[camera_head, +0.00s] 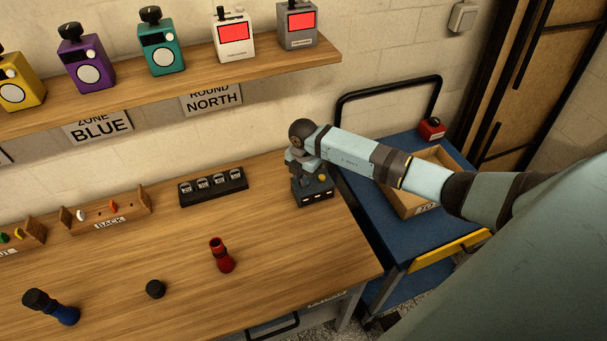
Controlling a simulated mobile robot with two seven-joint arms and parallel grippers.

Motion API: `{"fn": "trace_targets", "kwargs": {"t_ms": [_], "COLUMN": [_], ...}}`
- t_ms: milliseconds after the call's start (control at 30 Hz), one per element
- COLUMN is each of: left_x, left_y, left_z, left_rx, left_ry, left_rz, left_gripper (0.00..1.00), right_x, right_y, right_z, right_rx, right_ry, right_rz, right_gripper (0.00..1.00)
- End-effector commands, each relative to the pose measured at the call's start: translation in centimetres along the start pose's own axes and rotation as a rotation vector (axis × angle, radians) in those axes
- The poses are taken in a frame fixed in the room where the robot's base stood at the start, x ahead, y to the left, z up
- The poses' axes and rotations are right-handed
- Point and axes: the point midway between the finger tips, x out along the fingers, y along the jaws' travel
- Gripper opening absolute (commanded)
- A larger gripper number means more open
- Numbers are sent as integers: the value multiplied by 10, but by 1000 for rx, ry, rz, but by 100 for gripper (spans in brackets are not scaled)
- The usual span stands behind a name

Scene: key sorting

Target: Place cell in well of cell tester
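The cell tester (316,198), a small dark box with a yellow button and white marks on its front, stands near the right end of the wooden table. My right gripper (297,171) is right over its left part, pointing down, at or just above its top. The wrist and fingers cover the well, and I cannot make out a cell or the finger gap. A black holder (213,187) with several round-topped items in a row stands to the left. My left gripper is out of view.
Wooden racks (108,213) stand at left. A shelf (190,76) with coloured devices hangs above. A blue cart (378,213) with a cardboard box adjoins the table's right end.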

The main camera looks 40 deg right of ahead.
Motion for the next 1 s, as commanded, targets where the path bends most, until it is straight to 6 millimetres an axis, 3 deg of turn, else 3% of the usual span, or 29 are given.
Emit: {"fn": "trace_targets", "kwargs": {"t_ms": [33,67,467,1000], "left_x": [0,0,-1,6], "left_y": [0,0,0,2], "left_z": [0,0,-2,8], "left_rx": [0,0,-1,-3], "left_ry": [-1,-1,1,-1], "left_rz": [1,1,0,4], "left_gripper": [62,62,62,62], "right_x": [-1,-1,-10,-111], "right_y": [0,0,0,1], "right_z": [0,0,1,0], "right_rx": [0,0,0,0], "right_ry": [0,0,-1,-1], "right_rz": [0,0,1,2], "right_gripper": [36,43,43,43]}}
